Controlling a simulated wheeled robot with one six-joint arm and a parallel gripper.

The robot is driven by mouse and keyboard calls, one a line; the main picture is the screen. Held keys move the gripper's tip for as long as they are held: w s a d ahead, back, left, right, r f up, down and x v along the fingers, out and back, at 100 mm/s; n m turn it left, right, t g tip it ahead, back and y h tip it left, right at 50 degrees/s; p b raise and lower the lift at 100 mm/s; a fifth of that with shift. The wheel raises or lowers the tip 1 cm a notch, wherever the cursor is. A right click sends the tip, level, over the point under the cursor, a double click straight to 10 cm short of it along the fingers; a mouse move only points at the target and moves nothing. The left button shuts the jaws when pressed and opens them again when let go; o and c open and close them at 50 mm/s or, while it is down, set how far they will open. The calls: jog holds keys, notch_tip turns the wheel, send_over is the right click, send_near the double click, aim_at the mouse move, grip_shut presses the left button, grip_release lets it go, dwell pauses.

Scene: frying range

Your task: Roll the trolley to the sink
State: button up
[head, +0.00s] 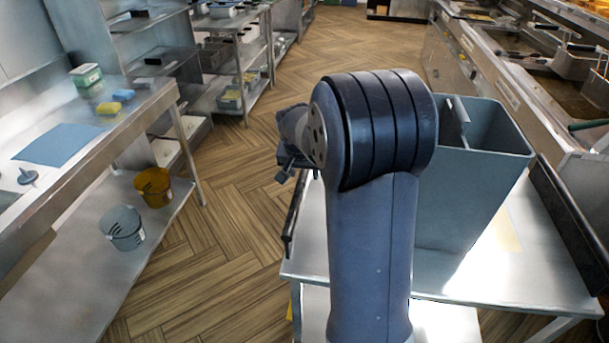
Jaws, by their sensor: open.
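The trolley (450,285) is a pale metal cart at the lower right, with a tall grey bin (465,190) standing on its top. A dark bar handle (292,215) runs along its left edge. My arm hides much of its near left part. My gripper (287,172) shows partly behind my arm, near the far end of that handle. It is open, and I cannot tell whether it touches the handle. A metal counter (95,150) stands at the left; what looks like a sink edge (8,200) is cut off by the frame.
A blue cloth (60,144), sponges and a dark plug lie on the left counter. A yellow bucket (153,187) and a grey bucket (122,228) sit on its lower shelf. Fryers (560,85) line the right side. The wooden floor (235,225) between is clear.

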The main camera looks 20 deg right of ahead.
jog(key=shift+x, duration=1.7)
grip_shut()
